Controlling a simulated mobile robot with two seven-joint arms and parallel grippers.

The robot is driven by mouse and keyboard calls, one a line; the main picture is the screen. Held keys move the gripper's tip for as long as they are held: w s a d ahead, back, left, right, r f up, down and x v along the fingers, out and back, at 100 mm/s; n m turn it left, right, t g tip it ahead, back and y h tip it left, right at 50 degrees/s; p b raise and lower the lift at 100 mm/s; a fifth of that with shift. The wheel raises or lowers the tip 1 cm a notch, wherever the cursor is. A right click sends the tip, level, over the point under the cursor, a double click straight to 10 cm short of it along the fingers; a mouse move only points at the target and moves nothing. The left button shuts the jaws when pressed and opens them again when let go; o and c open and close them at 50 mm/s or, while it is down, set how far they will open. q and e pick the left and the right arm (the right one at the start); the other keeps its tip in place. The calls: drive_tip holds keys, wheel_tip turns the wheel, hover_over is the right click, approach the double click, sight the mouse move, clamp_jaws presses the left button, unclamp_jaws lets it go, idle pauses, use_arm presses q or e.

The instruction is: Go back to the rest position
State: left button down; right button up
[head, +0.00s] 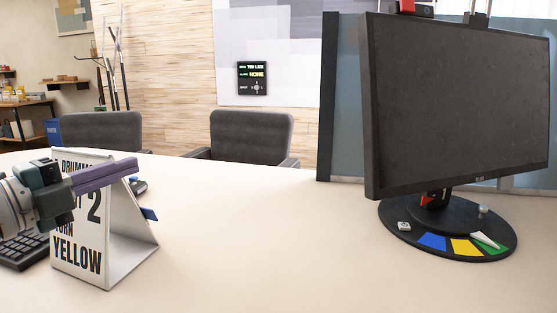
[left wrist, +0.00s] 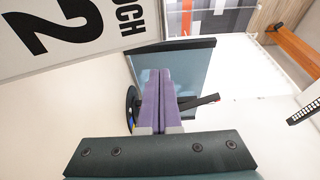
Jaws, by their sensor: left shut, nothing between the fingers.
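My left gripper (head: 134,165) comes in from the left edge of the head view, with its purple fingers pressed together and nothing between them. In the left wrist view the shut fingers (left wrist: 160,72) point away from the camera, and the sign (left wrist: 112,35) shows at the upper left. I cannot tell whether gripper and sign touch. My right gripper is not in view.
A black monitor (head: 455,110) stands at the right; its round base (head: 400,228) carries coloured patches. A dark keyboard (head: 22,252) lies at the left, partly behind my arm. Two grey chairs (head: 250,135) (head: 100,130) stand beyond the desk (head: 260,250). The desk's middle is clear.

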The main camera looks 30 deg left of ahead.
use_arm(q)
drive_tip(key=s+p, duration=0.1)
drive_tip(key=s, duration=0.9)
drive_tip(key=s+d+r+n+g+p, duration=0.3)
drive_tip(key=d+n+g+p, duration=0.25)
drive_tip(key=d+p, duration=0.2)
drive_tip(key=s+d+r+n+g+p, duration=0.3)
drive_tip(key=d+n+g+p, duration=0.1)
drive_tip(key=d+n+p, duration=0.3)
drive_tip(key=s+d+r+n+g+p, duration=0.3)
drive_tip(key=d+n+g+p, duration=0.15)
drive_tip(key=d+p, duration=0.35)
wheel_tip(320, 180, up, 37)
drive_tip(key=d+p, duration=0.1)
drive_tip(key=p, duration=3.5)
drive_tip(key=shift+y, duration=0.4)
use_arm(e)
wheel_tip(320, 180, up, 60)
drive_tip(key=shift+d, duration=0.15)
